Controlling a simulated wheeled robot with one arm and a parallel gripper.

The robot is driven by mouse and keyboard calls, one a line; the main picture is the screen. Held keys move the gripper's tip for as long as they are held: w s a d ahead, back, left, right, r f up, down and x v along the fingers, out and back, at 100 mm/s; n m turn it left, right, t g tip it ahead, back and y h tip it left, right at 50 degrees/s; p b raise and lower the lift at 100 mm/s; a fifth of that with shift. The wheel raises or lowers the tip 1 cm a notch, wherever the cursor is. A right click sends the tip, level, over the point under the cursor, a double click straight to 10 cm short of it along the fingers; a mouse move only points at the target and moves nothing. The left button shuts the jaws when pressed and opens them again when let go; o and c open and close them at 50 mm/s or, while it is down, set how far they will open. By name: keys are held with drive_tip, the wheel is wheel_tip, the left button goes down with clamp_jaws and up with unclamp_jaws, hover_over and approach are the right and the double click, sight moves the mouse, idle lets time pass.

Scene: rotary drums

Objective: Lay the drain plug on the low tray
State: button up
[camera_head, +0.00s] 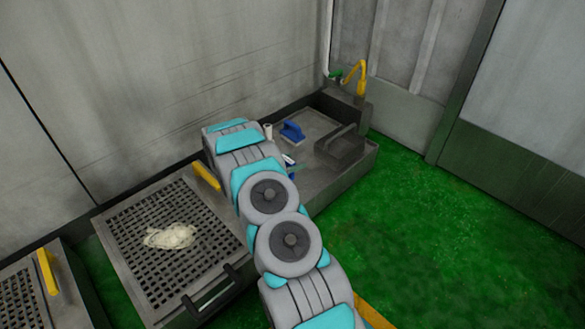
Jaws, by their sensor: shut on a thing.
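My arm reaches up from the bottom of the picture, its far end bent over between a perforated panel and a grey bench. My gripper is not visible; the arm hides the area under its far end. I cannot make out the drain plug. The grey bench (331,184) has a shallow, tray-like top with a raised rim. I cannot tell whether this is the low tray.
A pale crumpled clump (171,236) lies on the perforated panel (150,270). Green floor (430,250) is clear at right.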

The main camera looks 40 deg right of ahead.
drive_tip(key=shift+a+f, duration=0.1)
drive_tip(key=shift+f, duration=1.45)
drive_tip(key=shift+f, duration=0.15)
drive_tip(key=o, duration=1.2)
drive_tip(key=shift+c, duration=0.2)
